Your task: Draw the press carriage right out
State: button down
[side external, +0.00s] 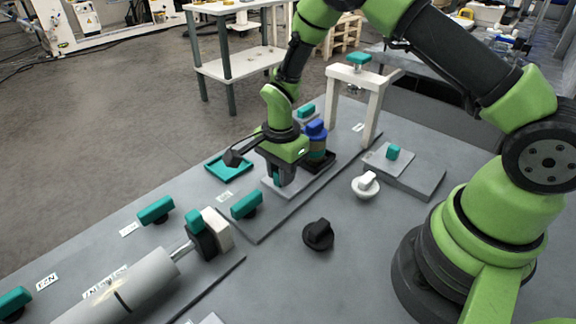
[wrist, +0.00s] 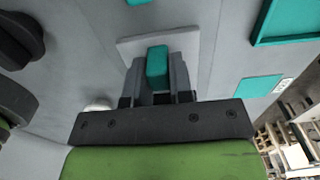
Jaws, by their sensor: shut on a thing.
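My gripper (side external: 279,179) is low over the bench, pointing down, shut on an upright teal handle. In the wrist view the teal handle (wrist: 157,66) stands between both fingers, on a pale grey plate (wrist: 130,46) that I take for the press carriage. The plate (side external: 268,186) lies on a long dark grey base (side external: 254,226). A blue-topped cylinder (side external: 316,130) stands in a dark holder (side external: 322,161) just behind my gripper. The white press frame (side external: 374,118), with a teal knob (side external: 359,59) on top, stands behind it, at the far end of the base. My gripper hides part of the plate.
A teal tray (side external: 219,173) lies left of my gripper. A white knob (side external: 367,187) and a black knob (side external: 318,236) stand to the right. A grey cylinder (side external: 135,287) lies at the front left.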

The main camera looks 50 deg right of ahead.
jog(key=shift+a, duration=0.3)
jog(key=c, duration=1)
grip_release()
notch_tip(320, 180, up, 10)
jog(key=shift+r, duration=0.1)
jog(key=s+r+n+t+y, duration=0.1)
jog(key=s+r+n+t, duration=0.2)
jog(key=r, duration=0.4)
jog(key=s+r+n+t, duration=0.1)
jog(key=s+r+n, duration=0.35)
jog(key=r, duration=0.25)
jog(key=s+r+n+t+y, duration=0.1)
jog(key=s+r+n+t, duration=0.2)
jog(key=s, duration=0.9)
jog(key=r+n, duration=0.1)
jog(key=n, duration=0.2)
